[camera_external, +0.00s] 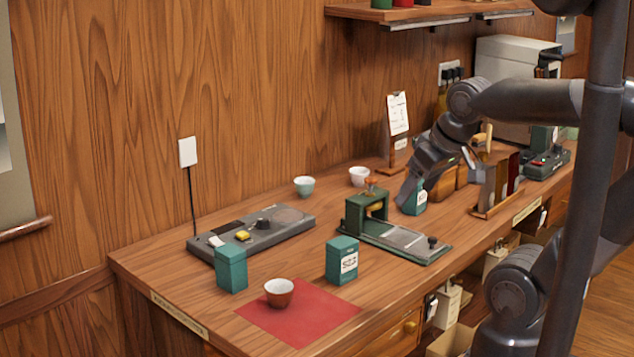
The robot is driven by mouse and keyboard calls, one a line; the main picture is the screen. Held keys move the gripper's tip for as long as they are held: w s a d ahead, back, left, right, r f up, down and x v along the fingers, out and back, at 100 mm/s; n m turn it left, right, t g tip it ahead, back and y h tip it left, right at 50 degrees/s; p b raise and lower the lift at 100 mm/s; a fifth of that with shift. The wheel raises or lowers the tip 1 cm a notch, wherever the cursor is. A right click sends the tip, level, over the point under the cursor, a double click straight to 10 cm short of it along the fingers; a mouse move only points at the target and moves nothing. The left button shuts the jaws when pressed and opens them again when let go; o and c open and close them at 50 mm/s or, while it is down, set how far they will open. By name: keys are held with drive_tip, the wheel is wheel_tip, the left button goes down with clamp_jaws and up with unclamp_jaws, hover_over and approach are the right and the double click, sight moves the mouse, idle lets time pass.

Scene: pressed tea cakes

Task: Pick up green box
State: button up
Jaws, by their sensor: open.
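Three green boxes stand on the wooden counter. One green box (420,199) with a pale label is at the middle right, partly hidden by my gripper. My gripper (408,196) is open and points down at that box; its near finger covers the box's left side. I cannot tell whether the fingers touch it. A second green box (342,261) with a white label stands near the front edge, at the corner of a red mat. A third green box (231,270), with no label showing, stands to the left.
A green press (400,240) lies just in front of my gripper. A grey device (285,215) and a brown cup (279,292) on the red mat (318,311) are at left. Pale cups (304,186) stand behind. A wooden rack (492,205) is close on the right.

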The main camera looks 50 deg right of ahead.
drive_tip(key=shift+o, duration=0.4)
drive_tip(key=shift+w, duration=0.1)
drive_tip(key=m+g, duration=0.1)
drive_tip(key=g, duration=0.4)
hover_over(342, 241)
drive_tip(key=f, duration=0.6)
drive_tip(key=shift+s+a+f, duration=0.1)
drive_tip(key=shift+s+a, duration=0.15)
drive_tip(key=shift+s, duration=0.15)
drive_tip(key=shift+w+f+g, duration=0.15)
drive_tip(key=shift+f+g, duration=0.05)
drive_tip(key=shift+g, duration=0.1)
wheel_tip(342, 241, down, 5)
drive_tip(key=shift+f, duration=0.15)
drive_tip(key=shift+w+d+f, duration=0.1)
drive_tip(key=shift+f, duration=1.3)
drive_tip(key=shift+w+d+f, duration=0.1)
drive_tip(key=shift+f, duration=1.25)
drive_tip(key=shift+c, duration=0.2)
